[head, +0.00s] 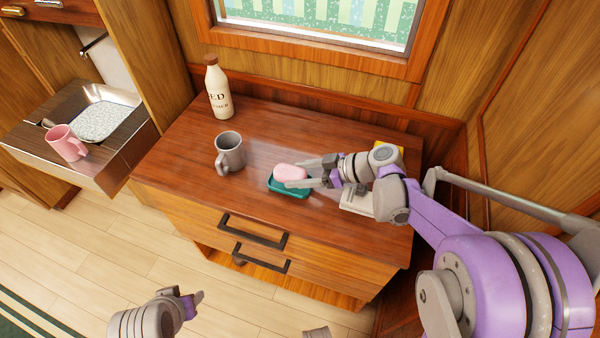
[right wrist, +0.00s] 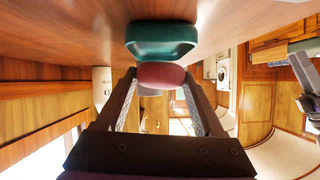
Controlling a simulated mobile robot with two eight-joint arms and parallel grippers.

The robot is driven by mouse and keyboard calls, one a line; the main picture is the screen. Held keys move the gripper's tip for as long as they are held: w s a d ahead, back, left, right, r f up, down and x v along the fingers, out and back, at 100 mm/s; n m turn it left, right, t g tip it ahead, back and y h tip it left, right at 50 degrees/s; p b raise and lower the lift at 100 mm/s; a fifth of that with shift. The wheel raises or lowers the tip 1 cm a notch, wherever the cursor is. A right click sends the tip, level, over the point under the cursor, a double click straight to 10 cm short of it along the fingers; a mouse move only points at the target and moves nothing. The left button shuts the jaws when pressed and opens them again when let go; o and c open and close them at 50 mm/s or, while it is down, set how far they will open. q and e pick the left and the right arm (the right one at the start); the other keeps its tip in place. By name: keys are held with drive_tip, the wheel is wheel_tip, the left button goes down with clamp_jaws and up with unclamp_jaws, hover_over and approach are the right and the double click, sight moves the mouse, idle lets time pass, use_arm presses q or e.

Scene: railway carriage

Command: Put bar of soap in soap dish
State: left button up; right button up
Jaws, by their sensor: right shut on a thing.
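The pink bar of soap (head: 290,173) is between the fingers of my right gripper (head: 312,173), which is shut on it. The teal soap dish (head: 289,192) stands on the wooden cabinet top, directly below the soap. In the right wrist view, which looks upside down, the soap (right wrist: 161,75) sits between the fingertips (right wrist: 160,84), close against the dish (right wrist: 162,50). I cannot tell whether soap and dish touch. My left gripper (head: 192,303) is low at the picture's bottom, away from the cabinet; its finger opening is unclear.
A grey mug (head: 230,153) stands left of the dish. A cream bottle (head: 217,92) is at the back left. A pale object (head: 357,201) and a yellow item lie partly hidden by my right arm. A pink mug (head: 66,143) stands by the sink at left.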

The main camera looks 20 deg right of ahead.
drive_tip(key=shift+f, duration=0.1)
drive_tip(key=o, duration=1.4)
drive_tip(key=shift+o, duration=0.2)
drive_tip(key=v, duration=1)
drive_tip(key=shift+s+d+p, duration=0.15)
drive_tip(key=shift+d+p, duration=0.15)
drive_tip(key=shift+p, duration=0.05)
drive_tip(key=shift+c, duration=0.3)
clamp_jaws()
